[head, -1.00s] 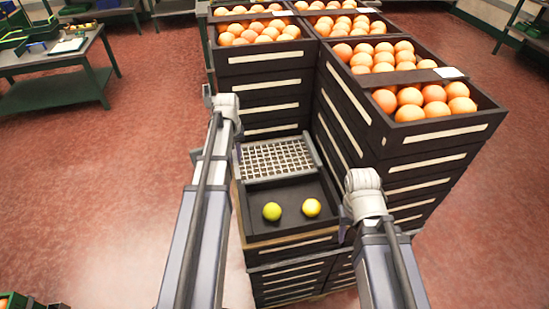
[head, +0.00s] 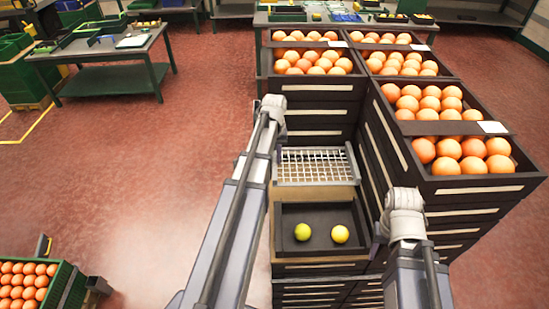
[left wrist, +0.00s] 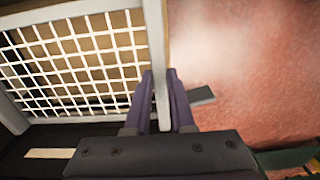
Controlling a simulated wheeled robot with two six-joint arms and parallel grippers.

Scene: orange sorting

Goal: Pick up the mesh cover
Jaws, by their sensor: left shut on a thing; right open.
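The mesh cover (head: 317,167), a pale grey frame with a white grid, is held above the level of the dark tray, toward its back in the head view. Its grid (left wrist: 80,55) fills the upper left of the left wrist view. My left gripper (left wrist: 161,78) is shut on the cover's side rail, with one finger on each side of it. In the head view this grip is at the cover's left edge. My right gripper (head: 376,238) is open, beside the tray's right side, partly hidden by its own wrist.
The dark tray (head: 320,255) on stacked crates holds a green-yellow fruit (head: 302,232) and a yellow fruit (head: 340,234). Tall crates of oranges (head: 461,148) stand right and behind. A green crate of oranges (head: 66,290) is at lower left. The red floor at left is mostly clear.

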